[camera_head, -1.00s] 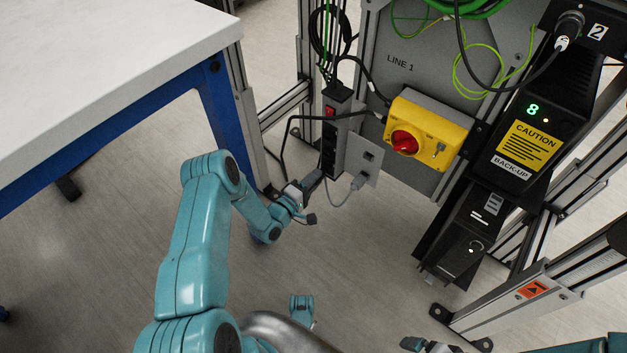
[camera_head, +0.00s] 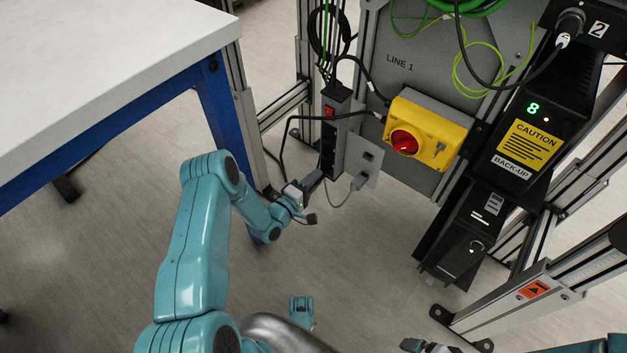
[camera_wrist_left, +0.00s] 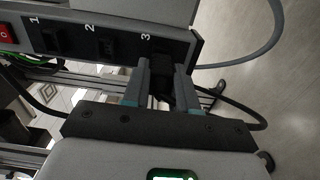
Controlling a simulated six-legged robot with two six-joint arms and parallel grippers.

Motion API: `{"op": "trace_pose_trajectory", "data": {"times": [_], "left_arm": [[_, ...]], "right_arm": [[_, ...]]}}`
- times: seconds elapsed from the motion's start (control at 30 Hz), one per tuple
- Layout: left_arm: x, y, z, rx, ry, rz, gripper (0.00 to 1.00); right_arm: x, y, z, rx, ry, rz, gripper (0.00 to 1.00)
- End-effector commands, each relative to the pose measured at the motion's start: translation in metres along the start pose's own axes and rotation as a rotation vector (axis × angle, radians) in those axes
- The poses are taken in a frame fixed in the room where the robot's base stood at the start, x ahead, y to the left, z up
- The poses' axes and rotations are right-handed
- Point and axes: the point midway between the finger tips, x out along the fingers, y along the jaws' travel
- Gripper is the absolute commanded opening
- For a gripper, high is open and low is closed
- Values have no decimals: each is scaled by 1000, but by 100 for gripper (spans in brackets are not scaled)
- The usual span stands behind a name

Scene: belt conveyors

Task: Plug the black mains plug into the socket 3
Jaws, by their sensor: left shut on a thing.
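The black power strip (camera_head: 329,148) stands upright on the frame, with a red switch at its top. In the left wrist view, the strip (camera_wrist_left: 72,22) shows sockets marked 1, 2 and 3. My left gripper (camera_head: 317,181) is at the strip's lower end. In the wrist view, its fingers (camera_wrist_left: 160,80) are shut on the black mains plug (camera_wrist_left: 159,92), which is right at socket 3. The plug's front meets the strip's face there, but I cannot tell how deep it sits. My right gripper (camera_head: 428,346) shows only partly at the bottom edge.
A grey plate (camera_head: 362,156) with a grey plug and cable is just right of the strip. A yellow switch box (camera_head: 428,130) with a red knob is farther right. A white-topped table (camera_head: 100,80) with a blue frame stands left. Floor below the gripper is clear.

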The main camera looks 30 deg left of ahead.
Motion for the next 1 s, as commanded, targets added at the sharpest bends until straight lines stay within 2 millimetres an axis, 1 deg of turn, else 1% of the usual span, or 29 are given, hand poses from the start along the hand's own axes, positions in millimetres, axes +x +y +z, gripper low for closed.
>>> {"op": "trace_pose_trajectory", "data": {"times": [0.67,0.8,0.83,0.87,0.9,1.0], "left_arm": [[11,0,0,1,0,2,0],[10,0,0,1,0,1,0],[10,0,0,1,0,1,34],[10,0,0,1,0,1,44],[10,0,0,1,0,1,57],[10,0,0,1,0,1,57]], "right_arm": [[7,3,0,0,0,0,100],[7,2,0,0,0,0,100],[7,2,0,0,0,0,100],[7,2,0,0,0,0,100],[7,2,0,0,0,0,100],[7,2,0,0,0,0,100]]}}
